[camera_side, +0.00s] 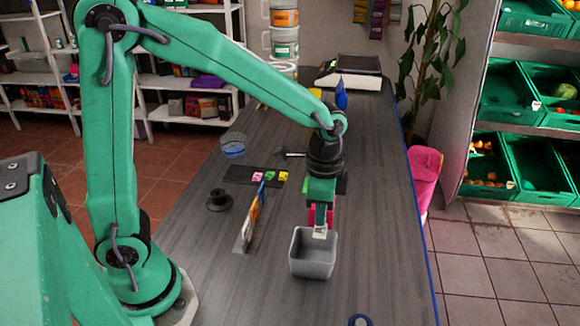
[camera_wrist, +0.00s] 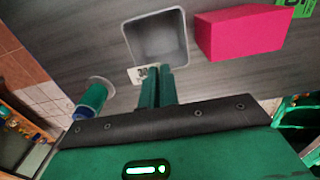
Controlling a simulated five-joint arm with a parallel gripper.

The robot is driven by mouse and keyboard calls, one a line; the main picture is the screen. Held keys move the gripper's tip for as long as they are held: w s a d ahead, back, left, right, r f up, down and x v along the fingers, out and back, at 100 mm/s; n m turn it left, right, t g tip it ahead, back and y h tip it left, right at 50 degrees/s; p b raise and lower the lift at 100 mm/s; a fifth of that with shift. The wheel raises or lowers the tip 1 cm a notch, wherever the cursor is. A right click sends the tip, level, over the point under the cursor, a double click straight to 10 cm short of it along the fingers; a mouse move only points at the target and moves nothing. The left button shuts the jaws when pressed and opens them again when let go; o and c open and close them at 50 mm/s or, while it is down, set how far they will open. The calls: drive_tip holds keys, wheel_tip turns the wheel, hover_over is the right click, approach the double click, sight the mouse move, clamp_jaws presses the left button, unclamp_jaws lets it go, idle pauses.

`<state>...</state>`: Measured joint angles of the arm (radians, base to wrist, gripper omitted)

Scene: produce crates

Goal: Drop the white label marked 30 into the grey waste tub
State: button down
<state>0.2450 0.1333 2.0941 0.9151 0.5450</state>
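The grey waste tub (camera_side: 312,258) stands on the counter, open at the top, and its inside looks bare in the wrist view (camera_wrist: 157,42). My gripper (camera_side: 320,226) points down at the tub's far rim. In the wrist view its green fingers (camera_wrist: 156,84) are together, with a small white label (camera_wrist: 143,74) at their tips. The label (camera_side: 320,233) shows pale just below the fingers in the side view, at or above the rim. It bears dark marks, too small to read. I cannot tell whether it touches the tub.
A pink block (camera_wrist: 240,33) stands close beside the tub. An upright panel (camera_side: 248,226) with coloured cards and a black spool (camera_side: 219,200) stand left of it. A dark strip (camera_side: 240,175) with coloured pieces lies behind. The counter right of the tub is clear.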

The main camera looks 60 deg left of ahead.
drive_tip(key=shift+f, duration=0.35)
drive_tip(key=c, duration=1.6)
unclamp_jaws()
drive_tip(key=shift+r, duration=3.95)
